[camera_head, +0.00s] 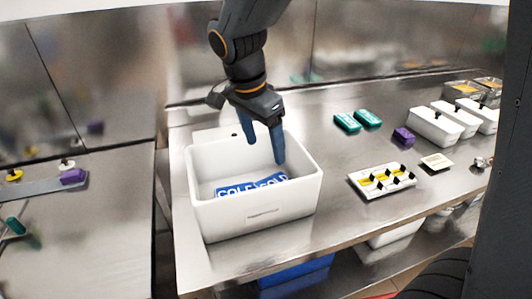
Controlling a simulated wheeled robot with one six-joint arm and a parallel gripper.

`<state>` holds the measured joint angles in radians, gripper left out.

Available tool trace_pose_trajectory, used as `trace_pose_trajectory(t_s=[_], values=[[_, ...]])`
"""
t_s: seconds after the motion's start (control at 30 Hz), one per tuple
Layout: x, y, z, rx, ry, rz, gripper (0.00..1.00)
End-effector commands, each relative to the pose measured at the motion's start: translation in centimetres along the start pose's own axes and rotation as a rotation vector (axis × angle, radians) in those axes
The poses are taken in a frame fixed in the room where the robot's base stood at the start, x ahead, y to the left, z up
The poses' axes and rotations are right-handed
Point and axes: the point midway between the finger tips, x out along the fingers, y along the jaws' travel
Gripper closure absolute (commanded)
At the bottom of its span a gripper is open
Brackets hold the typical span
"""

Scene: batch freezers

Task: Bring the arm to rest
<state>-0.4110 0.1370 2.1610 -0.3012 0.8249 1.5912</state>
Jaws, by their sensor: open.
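My gripper (264,146) hangs from above over the white bin (258,226), its two blue fingers spread apart with nothing between them. The fingertips reach down to about the level of the bin's rim and appear to be above or inside its opening. Blue packs with white "COLD" lettering (236,192) lie in the bottom of the bin, below the fingers. The lower parts of the packs are hidden by the bin's front wall. My arm comes down from the top of the picture.
The bin stands on a steel counter (330,215). To the right are teal packs (346,122), a purple block (403,136), a white tray with yellow and black items (381,180), and white containers (434,126). A gap separates the left counter (100,210). Counter space right of the bin is partly clear.

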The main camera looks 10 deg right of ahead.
Motion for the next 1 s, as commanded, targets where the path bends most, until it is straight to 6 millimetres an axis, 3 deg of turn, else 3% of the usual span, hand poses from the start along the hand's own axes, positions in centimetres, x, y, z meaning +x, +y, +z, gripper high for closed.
trace_pose_trajectory(t_s=[0.43,0.73,1.0], values=[[-0.7,0.1,0.0,0.000,0.000,0.000,0.29],[-5.5,1.2,-0.4,0.000,0.000,0.000,0.29],[-8.0,1.8,-0.6,0.000,0.000,0.000,0.29]])
